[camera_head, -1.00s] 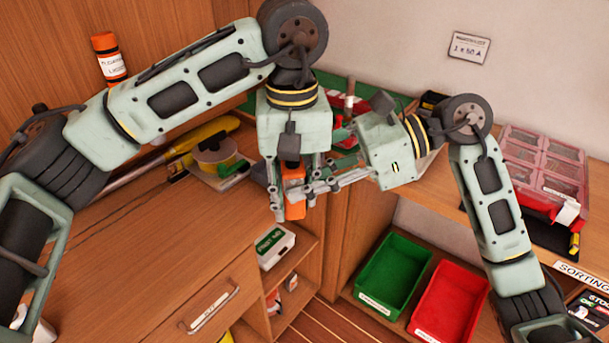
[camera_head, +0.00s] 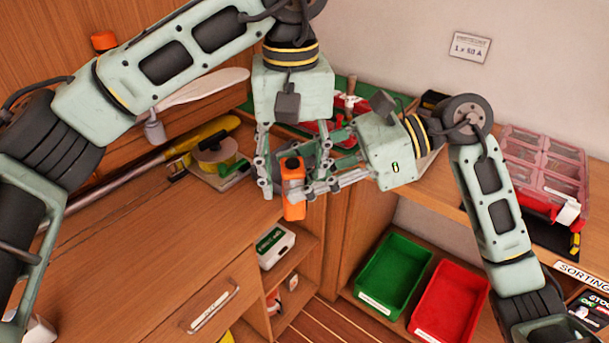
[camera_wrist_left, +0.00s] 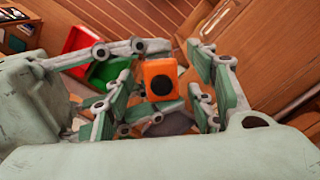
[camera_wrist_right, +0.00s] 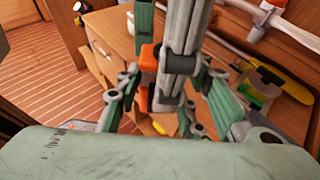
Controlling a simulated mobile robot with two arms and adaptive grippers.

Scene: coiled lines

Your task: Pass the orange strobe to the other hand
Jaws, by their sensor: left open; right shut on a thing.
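The orange strobe (camera_head: 293,188) is a small upright orange block with a dark round spot on its end. It also shows in the left wrist view (camera_wrist_left: 159,68) and, partly hidden by fingers, in the right wrist view (camera_wrist_right: 149,58). My right gripper (camera_head: 308,190) reaches in from the right and is shut on the strobe. My left gripper (camera_head: 290,172) points down from above, its fingers open and spread either side of the strobe. In the left wrist view a gap shows between the strobe and the left gripper's right-hand finger pads (camera_wrist_left: 205,75).
Below are a green bin (camera_head: 395,273) and a red bin (camera_head: 450,300). A yellow spool (camera_head: 215,158) and a long yellow-ended tool (camera_head: 205,132) lie on the left worktop (camera_head: 130,235). A clear-lidded organiser (camera_head: 545,165) stands on the right bench.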

